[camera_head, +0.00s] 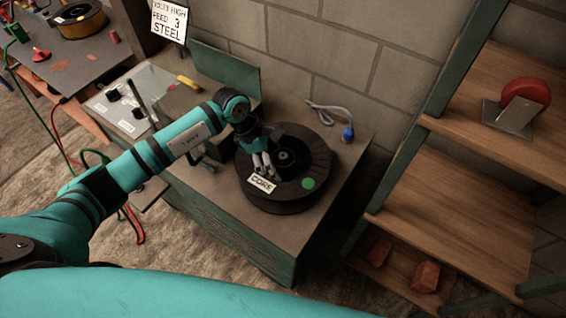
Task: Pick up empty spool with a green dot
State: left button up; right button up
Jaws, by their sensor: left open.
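The empty spool (313,197) is a large black reel lying flat on the cabinet top, with a dark hub in its middle. A green dot (308,183) is on its right front face and a white label reading "CORE" (261,184) is at its front left. My left gripper (264,172) reaches down over the left part of the spool, between the hub and the label. Its pale fingers are open; whether they touch the spool I cannot tell. My right gripper is not in view.
The spool's cabinet (270,236) stands against a block wall. A grey cable with a blue plug (347,133) lies behind the spool. Wooden shelves (475,195) stand at right. A control panel (125,102) is at left, with a workbench (75,62) beyond it.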

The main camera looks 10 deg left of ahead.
pick_arm(q)
jog(key=shift+x, duration=1.1)
jog(key=shift+d+f, duration=0.1)
jog(key=shift+f, duration=0.15)
jog(key=c, duration=1.2)
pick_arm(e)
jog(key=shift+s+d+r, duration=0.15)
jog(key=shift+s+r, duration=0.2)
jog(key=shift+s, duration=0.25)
